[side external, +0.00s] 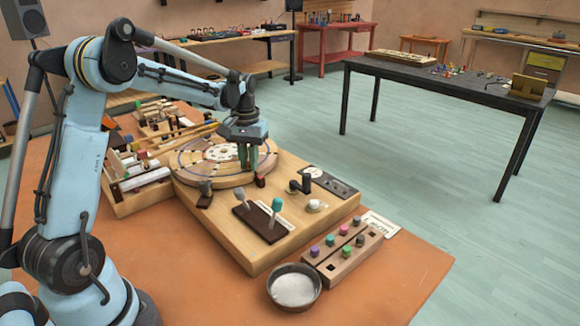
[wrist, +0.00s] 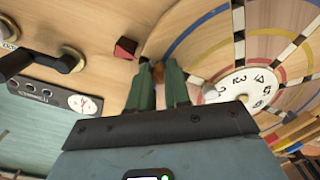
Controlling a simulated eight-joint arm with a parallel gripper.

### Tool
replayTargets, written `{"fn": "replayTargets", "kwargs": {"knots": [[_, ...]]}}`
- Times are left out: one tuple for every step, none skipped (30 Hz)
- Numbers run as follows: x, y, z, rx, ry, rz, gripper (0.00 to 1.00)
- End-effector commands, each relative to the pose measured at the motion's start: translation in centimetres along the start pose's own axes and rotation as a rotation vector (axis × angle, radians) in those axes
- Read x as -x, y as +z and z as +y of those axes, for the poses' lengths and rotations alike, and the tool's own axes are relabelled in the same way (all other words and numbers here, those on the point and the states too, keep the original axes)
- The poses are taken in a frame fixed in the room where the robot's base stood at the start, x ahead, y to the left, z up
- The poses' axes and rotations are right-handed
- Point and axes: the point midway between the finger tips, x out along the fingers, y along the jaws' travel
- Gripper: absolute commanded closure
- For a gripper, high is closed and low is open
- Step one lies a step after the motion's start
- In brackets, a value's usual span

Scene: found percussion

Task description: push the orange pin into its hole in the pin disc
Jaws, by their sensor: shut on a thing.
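The pin disc (side external: 186,172) is a round pale wooden plate with coloured rings, dark slots and a numbered white centre; it also fills the right of the wrist view (wrist: 205,45). My gripper (side external: 248,166) is low over the disc's right edge, its green fingers pointing down. In the wrist view, my gripper (wrist: 158,70) is shut on the orange pin (wrist: 158,72), of which only a small orange patch shows between the fingertips. The pin is hidden in the side view. Its hole is hidden, and I cannot tell whether the pin touches the disc.
A dark red block (wrist: 125,47) sits beside the disc near my fingers. Levers (side external: 276,206) and a black knob (side external: 306,183) stand up on the wooden board. A rack of coloured pegs (side external: 346,262) and a metal bowl (side external: 294,287) are at the front.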

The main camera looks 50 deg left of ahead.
Motion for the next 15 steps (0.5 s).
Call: {"fn": "replayTargets", "kwargs": {"knots": [[-0.03,0.0,0.0,0.0,0.0,0.0,1.0],[-0.03,-0.01,0.0,0.0,0.0,0.0,1.0],[-0.03,0.0,0.0,0.0,0.0,0.0,1.0],[-0.03,-0.01,0.0,0.0,0.0,0.0,1.0],[-0.03,0.0,0.0,0.0,0.0,0.0,1.0],[-0.03,-0.01,0.0,0.0,0.0,0.0,1.0],[-0.03,-0.01,0.0,0.0,0.0,0.0,1.0],[-0.03,0.0,0.0,0.0,0.0,0.0,1.0],[-0.03,-0.01,0.0,0.0,0.0,0.0,0.78],[-0.03,-0.01,0.0,0.0,0.0,0.0,0.73],[-0.03,-0.01,0.0,0.0,0.0,0.0,0.69],[-0.03,-0.01,0.0,0.0,0.0,0.0,0.63],[-0.03,-0.01,0.0,0.0,0.0,0.0,0.58],[-0.03,-0.01,0.0,0.0,0.0,0.0,0.53],[-0.03,-0.01,0.0,0.0,0.0,0.0,0.53]]}}
